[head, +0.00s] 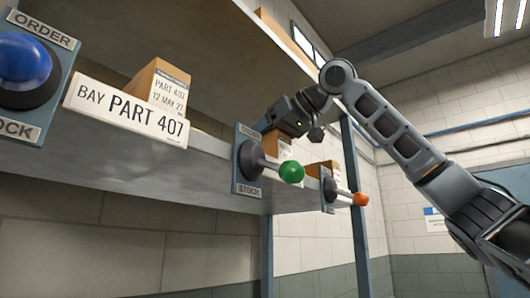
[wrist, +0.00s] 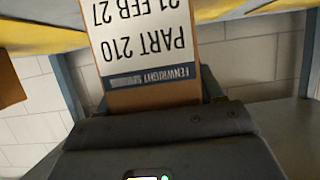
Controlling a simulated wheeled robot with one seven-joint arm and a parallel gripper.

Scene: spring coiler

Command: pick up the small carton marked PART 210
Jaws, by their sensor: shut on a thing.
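The small carton marked PART 210 (wrist: 140,45) fills the upper middle of the wrist view, its white label upside down, with the date 21 FEB 27 partly cut off by the frame edge. My gripper (wrist: 158,100) is shut on the carton's near end. In the head view my gripper (head: 282,122) is at the shelf, behind and above the green-knobbed lever. A brown carton side (head: 277,146) shows just below it, with no readable label. I cannot tell in that view whether the carton touches the shelf.
A larger carton marked PART 407 (head: 157,88) stands on the shelf (head: 95,140) behind its bay sign. Levers with a blue knob (head: 22,60), a green knob (head: 291,171) and an orange knob (head: 360,199) stick out from the shelf front. An upper shelf (head: 220,40) hangs overhead.

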